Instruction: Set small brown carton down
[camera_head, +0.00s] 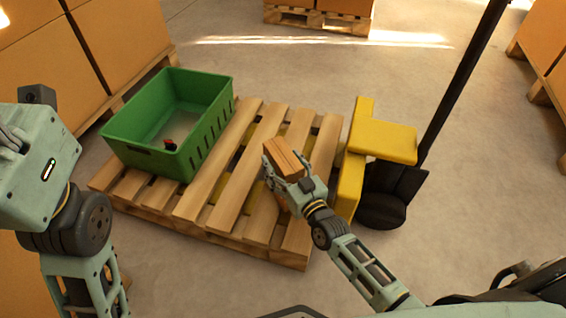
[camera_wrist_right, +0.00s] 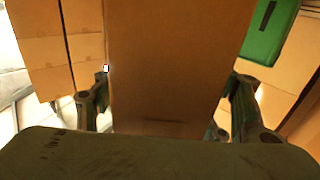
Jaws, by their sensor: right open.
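The small brown carton (camera_head: 284,160) is over the right part of the wooden pallet (camera_head: 240,190) in the head view. My right gripper (camera_head: 284,177) is at its near end, jaws open. In the right wrist view the carton (camera_wrist_right: 175,65) fills the middle, between the two spread fingers of the right gripper (camera_wrist_right: 168,100). Whether the fingers touch it is unclear, and its underside is hidden, so I cannot tell if it rests on the slats. My left gripper (camera_head: 10,135) is only partly in view at the left edge, its jaws unclear.
A green crate (camera_head: 205,150) with a small red and black item inside stands on the pallet's left part. A yellow and black pallet jack (camera_head: 383,141) stands close on the right. Large cartons (camera_head: 120,40) are stacked at upper left. Bare slats lie between crate and carton.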

